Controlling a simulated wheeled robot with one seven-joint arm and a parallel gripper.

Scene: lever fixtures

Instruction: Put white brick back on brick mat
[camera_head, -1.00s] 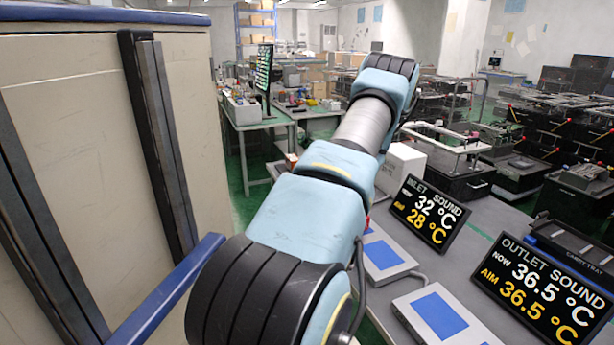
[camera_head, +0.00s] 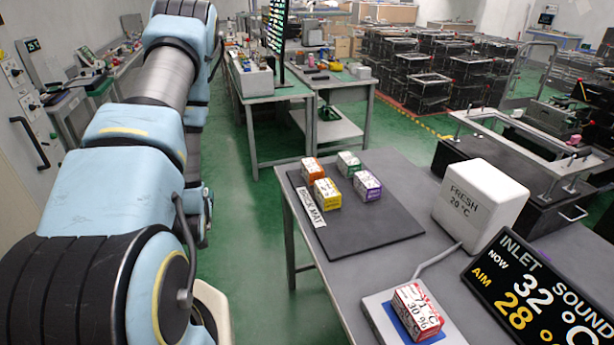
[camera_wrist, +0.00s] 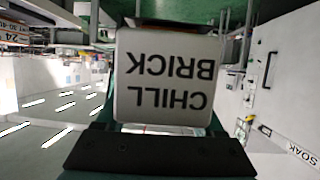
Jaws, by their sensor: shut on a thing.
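A white brick (camera_wrist: 165,75) marked "CHILL BRICK", upside down in the wrist view, fills the space in front of the camera. My gripper (camera_wrist: 165,112) is shut on it. The brick mat (camera_head: 385,235) is a dark slab with a white "BRICK MAT" label, lying on the grey table in the head view. Orange (camera_head: 312,170), yellow (camera_head: 327,193), green (camera_head: 348,163) and purple (camera_head: 367,186) boxes stand on its left and rear part. Its front and right part is bare. My gripper and the white brick do not show in the head view; my arm reaches away at the left.
A white block marked "FRESH 20 °C" (camera_head: 480,205) stands right of the mat. A red-and-white box (camera_head: 417,311) stands on a blue-topped plate in front. An "INLET SOUND" display (camera_head: 525,290) is at the right edge. Green floor lies open left of the table.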

